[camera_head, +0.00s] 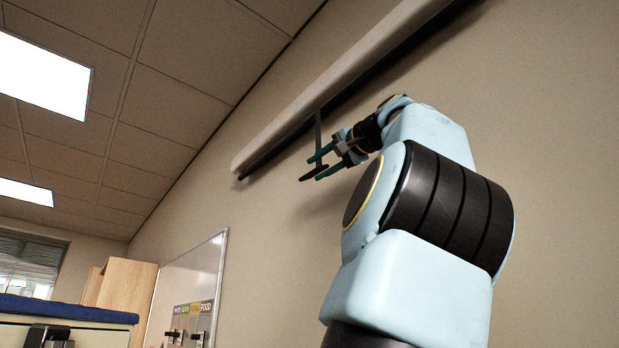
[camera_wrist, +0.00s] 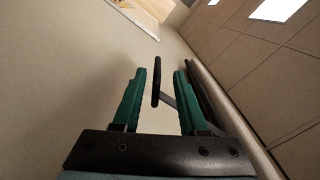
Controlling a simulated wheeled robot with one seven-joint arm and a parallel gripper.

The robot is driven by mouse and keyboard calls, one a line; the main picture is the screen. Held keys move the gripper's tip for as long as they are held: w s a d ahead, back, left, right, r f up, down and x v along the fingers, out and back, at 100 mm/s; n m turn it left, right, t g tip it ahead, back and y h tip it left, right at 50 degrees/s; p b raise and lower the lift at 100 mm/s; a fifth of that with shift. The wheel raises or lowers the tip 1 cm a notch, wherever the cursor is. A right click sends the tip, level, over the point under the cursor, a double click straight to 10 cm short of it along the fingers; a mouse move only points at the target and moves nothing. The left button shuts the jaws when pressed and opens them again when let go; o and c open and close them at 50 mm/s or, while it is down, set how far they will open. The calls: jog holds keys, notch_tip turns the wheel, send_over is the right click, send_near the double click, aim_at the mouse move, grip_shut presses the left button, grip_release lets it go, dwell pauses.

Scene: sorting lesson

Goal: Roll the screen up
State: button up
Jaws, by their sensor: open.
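The screen's long pale case (camera_head: 318,96) is fixed high on the wall. A dark bar (camera_head: 362,84) runs along its underside, and I see no sheet of screen hanging below it. A dark strap (camera_head: 318,128) hangs from the bar to a short dark pull handle (camera_head: 311,172). My gripper (camera_head: 318,165) is open at the handle, with its green fingers pointing left. In the wrist view, the handle (camera_wrist: 156,80) lies between the two fingertips (camera_wrist: 160,75), nearer the left one, with no clear contact. The strap slants from it toward the bar at the right.
The wall around my gripper is bare. A whiteboard (camera_head: 190,285) with coloured labels hangs lower on the wall at left. A wooden cabinet (camera_head: 128,287) and a blue-topped unit (camera_head: 65,308) stand at lower left. The ceiling (camera_head: 170,105) is above.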

jog(key=v, duration=0.5)
jog(key=shift+s+d+b, duration=0.25)
jog(key=shift+b, duration=0.1)
